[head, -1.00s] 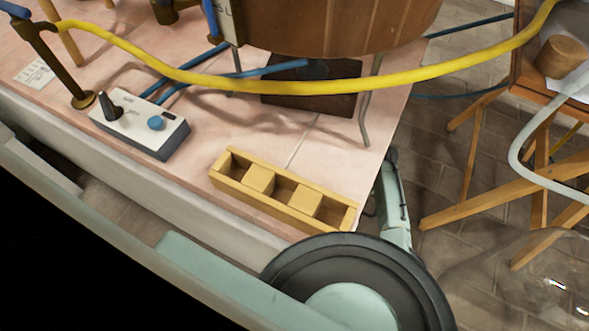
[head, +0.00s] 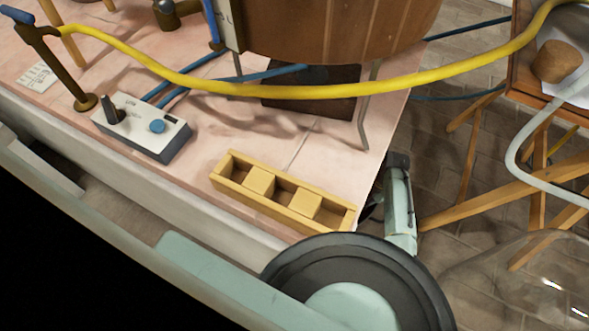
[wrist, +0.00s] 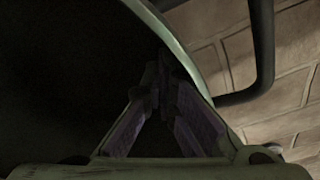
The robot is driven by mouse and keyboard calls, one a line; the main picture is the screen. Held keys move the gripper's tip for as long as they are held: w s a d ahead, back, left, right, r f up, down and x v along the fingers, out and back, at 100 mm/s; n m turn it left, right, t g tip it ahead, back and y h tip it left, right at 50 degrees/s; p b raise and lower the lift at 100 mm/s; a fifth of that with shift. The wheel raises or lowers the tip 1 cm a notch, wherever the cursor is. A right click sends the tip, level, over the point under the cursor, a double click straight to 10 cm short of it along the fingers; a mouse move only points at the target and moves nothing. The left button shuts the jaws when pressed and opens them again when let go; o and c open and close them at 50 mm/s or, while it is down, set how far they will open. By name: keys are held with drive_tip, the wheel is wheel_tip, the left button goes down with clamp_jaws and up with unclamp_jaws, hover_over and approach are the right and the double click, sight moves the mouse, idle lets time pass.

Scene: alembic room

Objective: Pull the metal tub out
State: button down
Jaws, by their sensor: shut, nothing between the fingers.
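My gripper (wrist: 166,75) shows in the wrist view with its two dark fingers meeting at the tips, shut and empty. Beyond and beside it is a large dark shape (wrist: 60,70) with a curved pale rim (wrist: 185,55). It may be the metal tub, but it is too dark to be sure. A dark bent bar (wrist: 262,50) stands to the right of the rim; I cannot tell whether it belongs to the tub. The fingertips appear near the rim; contact cannot be told. No metal tub is clearly visible in the head view, and my gripper is hidden there.
A pink-topped table (head: 215,125) carries a wooden vat (head: 340,30) on metal legs, a control box (head: 142,127) and a yellow divided tray (head: 285,192). A yellow hose (head: 270,90) crosses above. Wooden trestle legs (head: 500,195) and a clear glass vessel (head: 530,280) stand right, over the brick floor.

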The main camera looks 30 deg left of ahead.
drive_tip(key=shift+d, duration=1.7)
drive_tip(key=d, duration=0.6)
drive_tip(key=shift+p, duration=0.4)
drive_tip(key=d, duration=0.6)
drive_tip(key=shift+s, duration=0.15)
drive_tip(key=shift+d+b, duration=0.1)
drive_tip(key=shift+b, duration=0.2)
